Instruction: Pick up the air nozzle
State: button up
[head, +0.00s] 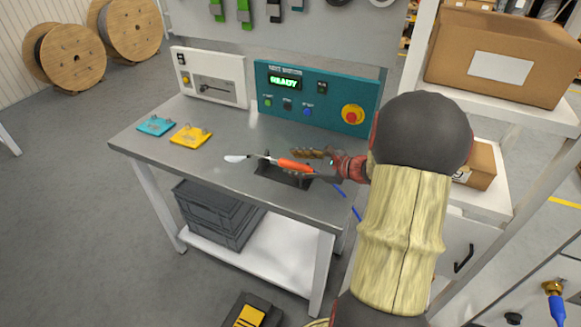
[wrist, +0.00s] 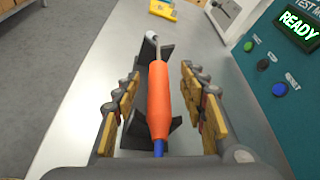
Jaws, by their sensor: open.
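The air nozzle (head: 294,165) has an orange body, a pale metal tip pointing left and a blue hose at its rear. It rests on a dark stand (head: 284,176) on the grey workbench. In the wrist view the orange nozzle (wrist: 158,100) lies lengthwise between the two fingers of my gripper (wrist: 160,105), with its tip pointing away. The fingers have brown pads and stand apart on either side, with a visible gap to the nozzle. In the head view my gripper (head: 325,163) is at the nozzle's rear end, and my arm hides part of the hose.
A teal test panel (head: 318,92) with buttons and a lit READY display stands behind the nozzle. A white gauge box (head: 208,77), a blue plate (head: 156,125) and a yellow plate (head: 191,136) are on the bench (head: 225,175). Shelves with cardboard boxes (head: 500,65) stand right.

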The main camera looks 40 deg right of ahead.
aim_at(285, 163)
jog(key=b+x, duration=0.1)
jog(key=x, duration=0.2)
jog(key=shift+w+a+f+b, duration=0.15)
jog(key=shift+w+f+b, duration=0.1)
jog(key=shift+f+b, duration=0.15)
jog(key=shift+w+f, duration=0.1)
jog(key=shift+w, duration=0.4)
jog(key=shift+c, duration=0.6)
grip_shut()
